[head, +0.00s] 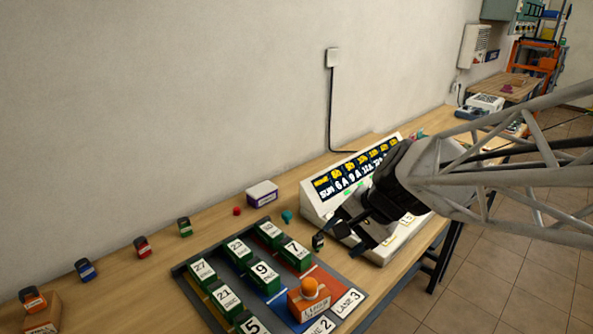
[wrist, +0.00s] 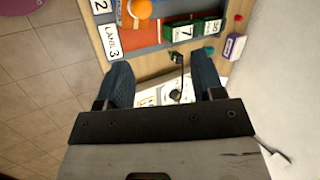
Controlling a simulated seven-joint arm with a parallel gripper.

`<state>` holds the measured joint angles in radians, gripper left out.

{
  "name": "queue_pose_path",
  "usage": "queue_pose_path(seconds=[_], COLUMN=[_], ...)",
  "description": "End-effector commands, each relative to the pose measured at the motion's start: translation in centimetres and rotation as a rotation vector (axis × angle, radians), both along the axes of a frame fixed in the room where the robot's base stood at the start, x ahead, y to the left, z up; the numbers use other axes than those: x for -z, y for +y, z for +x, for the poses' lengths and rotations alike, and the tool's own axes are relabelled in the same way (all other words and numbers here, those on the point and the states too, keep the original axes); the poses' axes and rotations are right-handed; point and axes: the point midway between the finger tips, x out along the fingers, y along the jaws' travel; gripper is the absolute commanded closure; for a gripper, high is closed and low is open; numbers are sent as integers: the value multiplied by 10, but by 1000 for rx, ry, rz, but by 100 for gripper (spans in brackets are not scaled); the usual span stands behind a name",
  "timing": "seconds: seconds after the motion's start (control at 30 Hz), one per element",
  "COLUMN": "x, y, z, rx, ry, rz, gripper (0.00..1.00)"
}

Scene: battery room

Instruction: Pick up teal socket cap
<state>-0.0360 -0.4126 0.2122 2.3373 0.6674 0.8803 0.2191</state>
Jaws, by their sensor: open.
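The teal socket cap (head: 287,215) is a small round piece on the wooden table, between the white-and-purple box and the console. In the wrist view a teal piece (wrist: 228,46) shows beside that box, to the right of the fingers. My gripper (head: 352,226) is over the front of the console, right of the cap and apart from it. In the wrist view my gripper (wrist: 163,72) is open, with its two dark fingers apart and nothing held between them.
The console (head: 325,200) with a lit display stands below my gripper. A tray (head: 190,275) of numbered green blocks lies in front of the cap. A white-and-purple box (head: 262,193) and a red cap (head: 237,211) are left of it. A small black piece (head: 318,241) stands near the console.

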Motion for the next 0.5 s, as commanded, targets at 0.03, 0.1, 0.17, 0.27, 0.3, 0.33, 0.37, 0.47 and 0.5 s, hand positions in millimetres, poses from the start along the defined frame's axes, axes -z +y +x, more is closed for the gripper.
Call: queue_pose_path(seconds=[0.03, 0.1, 0.17, 0.27, 0.3, 0.33, 0.37, 0.47, 0.5], x=[3, 6, 8, 14, 15, 18, 20, 27, 32], y=[8, 19, 28, 41, 46, 50, 54, 65, 69], z=[14, 33, 49, 77, 89, 97, 106, 134, 146], rx=[42, 106, 163, 260, 301, 330, 360, 460, 500], ry=[23, 55, 84, 134, 152, 168, 185, 239, 263], rz=[46, 116, 175, 272, 311, 339, 366, 459, 493], gripper=[38, 38, 38, 38, 38, 38, 38, 38, 38])
